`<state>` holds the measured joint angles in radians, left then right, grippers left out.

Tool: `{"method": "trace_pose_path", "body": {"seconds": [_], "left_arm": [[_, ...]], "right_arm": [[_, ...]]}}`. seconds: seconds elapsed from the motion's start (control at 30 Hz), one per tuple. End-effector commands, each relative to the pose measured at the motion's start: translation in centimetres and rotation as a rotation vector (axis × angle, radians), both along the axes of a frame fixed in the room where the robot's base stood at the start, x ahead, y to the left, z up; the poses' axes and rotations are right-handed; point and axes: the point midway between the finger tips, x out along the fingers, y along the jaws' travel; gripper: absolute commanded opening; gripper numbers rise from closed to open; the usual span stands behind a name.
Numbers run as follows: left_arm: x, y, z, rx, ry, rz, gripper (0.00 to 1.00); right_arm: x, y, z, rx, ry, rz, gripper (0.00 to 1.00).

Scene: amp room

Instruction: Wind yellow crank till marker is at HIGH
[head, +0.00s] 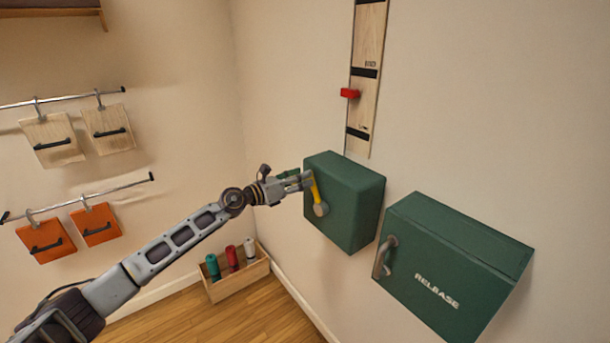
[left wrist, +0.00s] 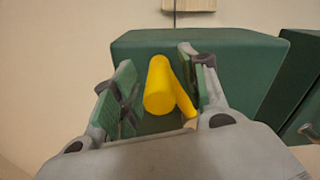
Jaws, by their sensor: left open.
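The yellow crank (head: 316,193) sits on the left face of a green box (head: 352,195) on the wall. My left gripper (head: 303,180) is at that face, beside the crank. In the left wrist view the yellow crank (left wrist: 159,88) lies between the two spread fingers of the open gripper (left wrist: 160,90), with gaps on both sides. The red marker (head: 349,93) is on the wooden scale board (head: 369,50) above the box, between two black bands. The lettering on the board is too small to read. My right gripper is in neither view.
A second green box (head: 452,262) marked RELEASE, with a grey handle (head: 384,257), is mounted to the right. A wooden crate (head: 238,279) with coloured rolls stands on the floor. Wooden and orange panels (head: 45,240) hang from rails at left.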

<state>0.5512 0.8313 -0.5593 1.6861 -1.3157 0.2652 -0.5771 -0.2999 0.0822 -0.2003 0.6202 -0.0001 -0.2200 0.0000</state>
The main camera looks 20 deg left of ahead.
Motion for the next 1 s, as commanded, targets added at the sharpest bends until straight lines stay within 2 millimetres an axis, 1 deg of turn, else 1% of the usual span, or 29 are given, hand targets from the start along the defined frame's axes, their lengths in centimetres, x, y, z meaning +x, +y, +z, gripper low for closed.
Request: {"method": "trace_pose_path", "body": {"seconds": [0.1, 0.3, 0.73, 1.0], "left_arm": [[0.8, -0.5, 0.1, -0.003, 0.000, 0.001, 0.44], [1.6, -1.2, 0.0, -0.002, 0.001, 0.000, 0.44], [1.9, -1.4, 0.0, 0.000, 0.000, 0.001, 0.44], [1.9, -1.4, 0.0, 0.000, 0.000, 0.001, 0.09]], "right_arm": [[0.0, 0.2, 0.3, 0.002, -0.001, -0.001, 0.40], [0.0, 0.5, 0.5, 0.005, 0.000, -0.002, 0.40], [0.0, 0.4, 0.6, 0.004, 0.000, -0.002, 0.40], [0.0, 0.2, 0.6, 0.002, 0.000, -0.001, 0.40]]}}
